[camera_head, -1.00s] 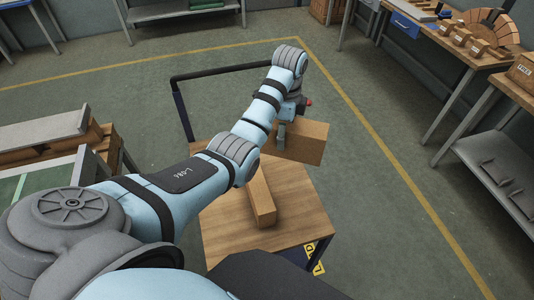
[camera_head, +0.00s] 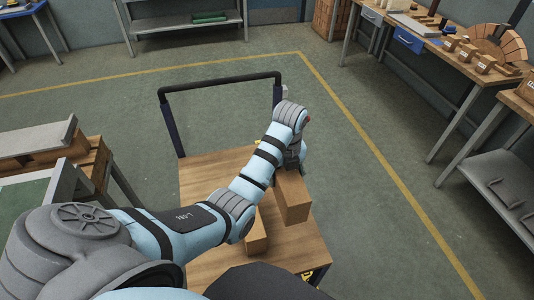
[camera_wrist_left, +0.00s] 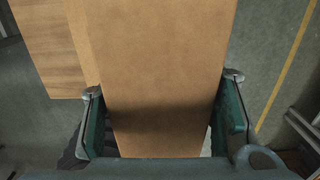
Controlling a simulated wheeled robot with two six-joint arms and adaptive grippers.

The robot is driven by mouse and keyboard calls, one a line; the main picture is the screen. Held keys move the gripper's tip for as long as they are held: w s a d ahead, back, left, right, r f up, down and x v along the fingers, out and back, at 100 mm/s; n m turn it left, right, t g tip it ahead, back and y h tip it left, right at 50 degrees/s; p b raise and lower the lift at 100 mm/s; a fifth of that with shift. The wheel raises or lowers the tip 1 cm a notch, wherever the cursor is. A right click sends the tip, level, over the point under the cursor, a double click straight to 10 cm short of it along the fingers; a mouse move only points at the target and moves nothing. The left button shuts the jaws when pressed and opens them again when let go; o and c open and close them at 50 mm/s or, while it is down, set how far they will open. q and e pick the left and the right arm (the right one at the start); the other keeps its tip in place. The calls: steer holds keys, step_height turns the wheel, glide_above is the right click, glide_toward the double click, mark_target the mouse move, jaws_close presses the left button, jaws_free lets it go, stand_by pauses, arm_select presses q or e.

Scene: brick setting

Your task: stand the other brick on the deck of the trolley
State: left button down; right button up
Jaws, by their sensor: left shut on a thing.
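The trolley's wooden deck (camera_head: 215,172) spans the middle of the head view, with a black push handle (camera_head: 220,84) at its far side. One tan brick (camera_head: 257,238) lies on the deck, partly hidden behind my left arm. My left gripper (camera_head: 290,167) is shut on the other tan brick (camera_head: 296,200), over the right part of the deck. In the wrist view the held brick (camera_wrist_left: 160,60) fills the middle between the two fingers (camera_wrist_left: 163,112). The deck (camera_wrist_left: 50,50) shows at upper left there. I cannot tell whether the held brick touches the deck. My right gripper is out of view.
A workbench (camera_head: 440,55) with small blocks and a brick arch stands at upper right. A grey-shelved bench (camera_head: 490,165) is at the right. Floor right of the trolley is free up to a yellow line (camera_head: 375,150).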

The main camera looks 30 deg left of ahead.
arm_select(q)
steer(key=w+f, duration=0.1)
steer(key=f, duration=0.3)
steer(key=w+f, duration=0.1)
steer(key=f, duration=0.2)
steer(key=shift+w+d+b, duration=0.1)
steer(key=shift+w+b, duration=0.25)
steer(key=shift+b, duration=0.05)
step_height(320, 180, down, 10)
steer(key=b, duration=0.3)
steer(key=shift+s+f+b, duration=0.1)
steer(key=shift+f+b, duration=0.05)
steer(key=shift+b, duration=0.15)
steer(key=shift+f, duration=0.25)
steer(key=shift+w, duration=0.2)
steer(key=c, duration=1.1)
jaws_free()
steer(key=shift+s, duration=0.15)
steer(key=o, duration=0.4)
steer(key=shift+o, duration=0.3)
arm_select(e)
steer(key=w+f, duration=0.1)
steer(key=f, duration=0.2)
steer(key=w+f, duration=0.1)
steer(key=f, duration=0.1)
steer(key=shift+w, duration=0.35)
